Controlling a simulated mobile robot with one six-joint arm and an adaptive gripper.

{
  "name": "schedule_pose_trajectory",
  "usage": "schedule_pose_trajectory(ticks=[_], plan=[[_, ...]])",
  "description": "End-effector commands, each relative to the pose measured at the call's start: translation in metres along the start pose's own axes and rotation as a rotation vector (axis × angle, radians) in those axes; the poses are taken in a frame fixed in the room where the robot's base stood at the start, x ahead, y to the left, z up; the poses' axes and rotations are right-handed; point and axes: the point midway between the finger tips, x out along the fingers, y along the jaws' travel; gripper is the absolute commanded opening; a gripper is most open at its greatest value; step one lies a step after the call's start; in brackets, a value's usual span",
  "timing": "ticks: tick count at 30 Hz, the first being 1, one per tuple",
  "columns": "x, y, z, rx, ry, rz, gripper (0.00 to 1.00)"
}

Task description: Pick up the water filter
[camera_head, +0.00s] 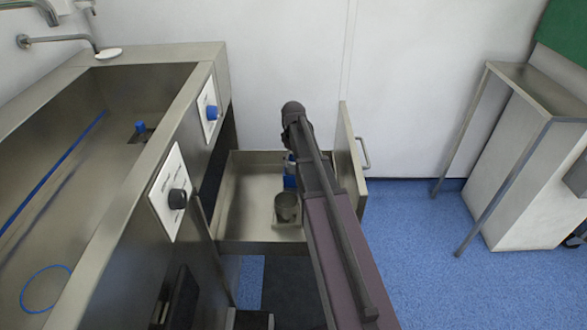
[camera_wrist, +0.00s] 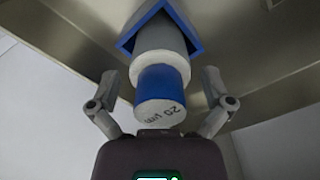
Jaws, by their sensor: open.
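My gripper (camera_wrist: 158,78) is open, with one finger on each side of the filter and a visible gap at both sides. In the head view a blue part (camera_head: 290,181) shows in the open drawer (camera_head: 243,190), partly hidden by my arm; I cannot tell whether it is filter or holder. My fingers are hidden there.
A grey cup-like holder (camera_head: 287,207) stands in the drawer, close to my arm. The drawer front with its handle (camera_head: 363,153) is at the right. A steel sink (camera_head: 75,160) with control knobs lies left. A steel side table (camera_head: 540,90) stands right, with clear blue floor between.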

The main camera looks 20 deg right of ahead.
Motion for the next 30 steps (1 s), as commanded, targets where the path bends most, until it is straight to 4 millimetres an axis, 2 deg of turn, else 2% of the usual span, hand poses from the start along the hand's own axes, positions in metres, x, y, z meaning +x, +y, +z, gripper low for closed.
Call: schedule_pose_trajectory(ticks=[3,4,9,11,12,23,30], plan=[[0.000,0.000,0.000,0.000,0.000,0.000,1.00],[0.000,0.000,0.000,0.000,0.000,0.000,0.94],[0.000,0.000,0.000,0.000,0.000,0.000,0.44],[0.000,0.000,0.000,0.000,0.000,0.000,0.26],[0.000,0.000,0.000,0.000,0.000,0.000,0.20],[-0.002,0.000,0.000,0.000,0.000,0.000,0.20],[-0.011,0.000,0.000,0.000,0.000,0.000,0.20]])
